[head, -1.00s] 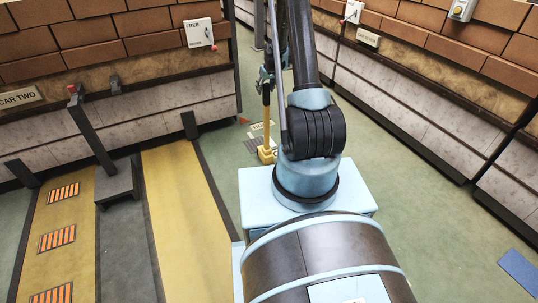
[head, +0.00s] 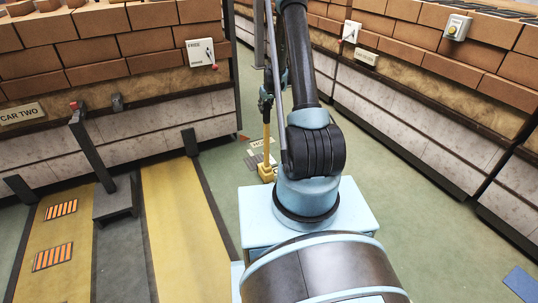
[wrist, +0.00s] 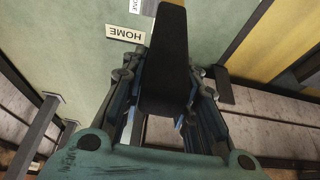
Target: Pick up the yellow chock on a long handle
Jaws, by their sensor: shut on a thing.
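The handle stands close to upright. My gripper (head: 266,100) is shut on the upper part of the handle.
A HOME label (head: 262,143) lies on the green floor behind the chock. A brick-topped wall (head: 120,130) stands at left, another (head: 410,120) at right. A dark block with a lever (head: 115,198) is at left between yellow strips.

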